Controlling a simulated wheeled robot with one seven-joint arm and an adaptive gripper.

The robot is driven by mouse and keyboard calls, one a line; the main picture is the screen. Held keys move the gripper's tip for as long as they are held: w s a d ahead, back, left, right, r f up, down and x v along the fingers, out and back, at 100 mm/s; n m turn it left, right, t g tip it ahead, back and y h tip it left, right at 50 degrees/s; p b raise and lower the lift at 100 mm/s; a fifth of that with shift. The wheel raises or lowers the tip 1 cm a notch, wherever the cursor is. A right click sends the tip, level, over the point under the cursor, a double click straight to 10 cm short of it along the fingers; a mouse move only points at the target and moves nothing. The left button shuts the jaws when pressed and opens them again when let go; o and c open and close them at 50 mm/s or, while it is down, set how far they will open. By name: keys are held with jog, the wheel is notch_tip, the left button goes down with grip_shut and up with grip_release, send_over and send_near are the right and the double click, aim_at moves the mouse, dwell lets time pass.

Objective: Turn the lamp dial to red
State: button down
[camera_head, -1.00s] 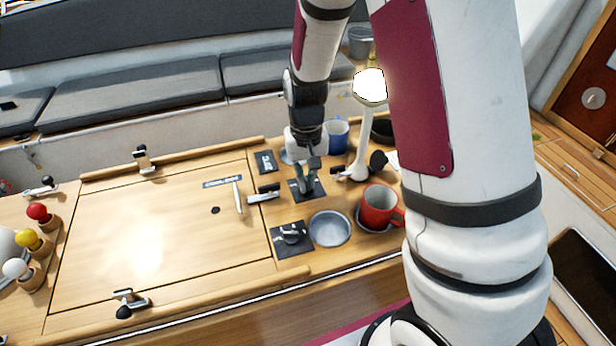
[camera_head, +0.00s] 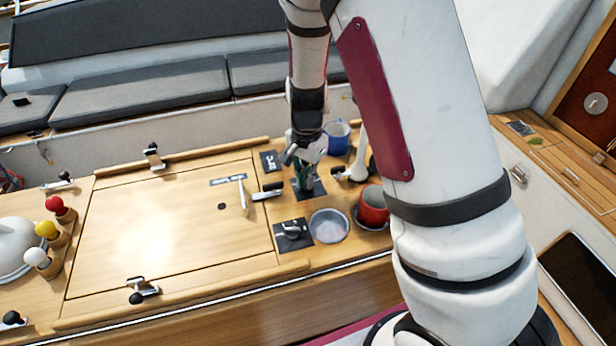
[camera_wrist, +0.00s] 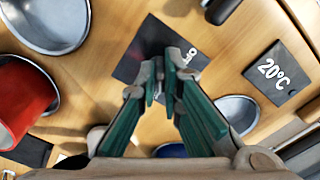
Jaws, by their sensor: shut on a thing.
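My gripper (camera_head: 303,182) points down at a dark square plate (camera_head: 316,192) on the wooden counter. In the wrist view my gripper (camera_wrist: 168,72) has its green-lined fingers together at the tips, over the same plate (camera_wrist: 132,66), which bears a white anchor-like mark. The fingers are shut on the small dial there, which they hide almost wholly. Its setting cannot be read. The white lamp stem (camera_head: 362,138) stands just right of my gripper; its head is hidden behind my arm.
A second dark plate with a silver knob (camera_head: 292,231) lies nearer, beside a round metal bowl (camera_head: 329,226). A red mug (camera_head: 373,206) and blue mug (camera_head: 338,138) stand close by. A 20°C plate (camera_wrist: 277,74) is near the gripper. Red (camera_head: 54,204), yellow and white balls stand left.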

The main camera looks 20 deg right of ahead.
jog(key=shift+w+m, duration=0.1)
jog(key=shift+m, duration=0.6)
jog(key=c, duration=1.7)
grip_release()
notch_tip(320, 180, up, 12)
jog(key=shift+r, duration=0.1)
jog(key=s+r+n+t+y, duration=0.1)
jog(key=s+r+n+t, duration=0.2)
jog(key=s+r+n, duration=0.6)
jog(key=s+r+n+t, duration=0.1)
jog(key=s+r, duration=0.2)
jog(key=s, duration=0.1)
jog(key=s+r+n, duration=0.1)
jog(key=s+r, duration=0.1)
jog(key=s, duration=0.3)
jog(key=s+r+n+t+h, duration=0.1)
jog(key=s+r+n, duration=0.1)
jog(key=s+r, duration=0.1)
jog(key=shift+s+d+r+t, duration=0.1)
jog(key=shift+s+r+t, duration=0.1)
jog(key=shift+s, duration=0.25)
jog(key=shift+s+d+r+t, duration=0.1)
jog(key=shift+s+r, duration=0.05)
jog(key=shift+s, duration=0.25)
